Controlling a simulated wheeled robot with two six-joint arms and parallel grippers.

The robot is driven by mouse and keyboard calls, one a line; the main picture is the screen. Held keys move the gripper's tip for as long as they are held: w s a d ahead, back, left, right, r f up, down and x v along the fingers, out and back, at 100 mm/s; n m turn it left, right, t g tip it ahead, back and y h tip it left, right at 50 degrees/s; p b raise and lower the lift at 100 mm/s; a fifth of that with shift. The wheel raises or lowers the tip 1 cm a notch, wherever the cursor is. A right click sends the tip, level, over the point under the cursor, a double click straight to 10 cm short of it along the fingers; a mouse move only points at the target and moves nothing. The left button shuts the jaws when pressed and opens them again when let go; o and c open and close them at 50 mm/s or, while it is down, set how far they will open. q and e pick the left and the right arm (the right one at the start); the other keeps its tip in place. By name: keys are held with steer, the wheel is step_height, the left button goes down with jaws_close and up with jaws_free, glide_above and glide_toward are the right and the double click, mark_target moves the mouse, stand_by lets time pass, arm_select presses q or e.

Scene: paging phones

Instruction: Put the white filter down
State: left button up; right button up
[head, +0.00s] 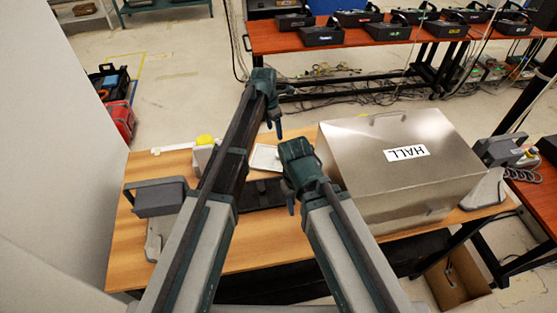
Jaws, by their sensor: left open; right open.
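A flat white piece with a pale rim (265,157), which looks like the white filter, lies on the wooden table (120,255) between my two arms; my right gripper partly covers its right side. My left gripper (274,126) is open and empty, with its fingers pointing down just above and behind the white piece in the picture. My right gripper (291,204) is open, and I see nothing in it. It is in front and to the right of the white piece, over the table, with one finger partly hidden.
A large metal box marked HALL (365,185) fills the table's right side. A white container with a yellow top (203,153) stands left of my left arm. Grey devices stand at the left (160,198) and right (497,152) ends. A dark flat object (262,194) lies between my arms.

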arm_select(q)
steer(key=b, duration=0.9)
glide_above(278, 154)
steer(key=shift+s+a+f, duration=0.1)
steer(key=shift+s+f, duration=0.05)
steer(key=shift+f, duration=2)
steer(key=shift+s+a+f, duration=0.1)
steer(key=shift+f, duration=2.05)
steer(key=f+b, duration=0.5)
steer(key=shift+w+d+f, duration=0.15)
steer(key=shift+d, duration=0.05)
arm_select(e)
step_height(278, 154, down, 14)
steer(key=shift+r, duration=0.1)
arm_select(q)
jaws_close()
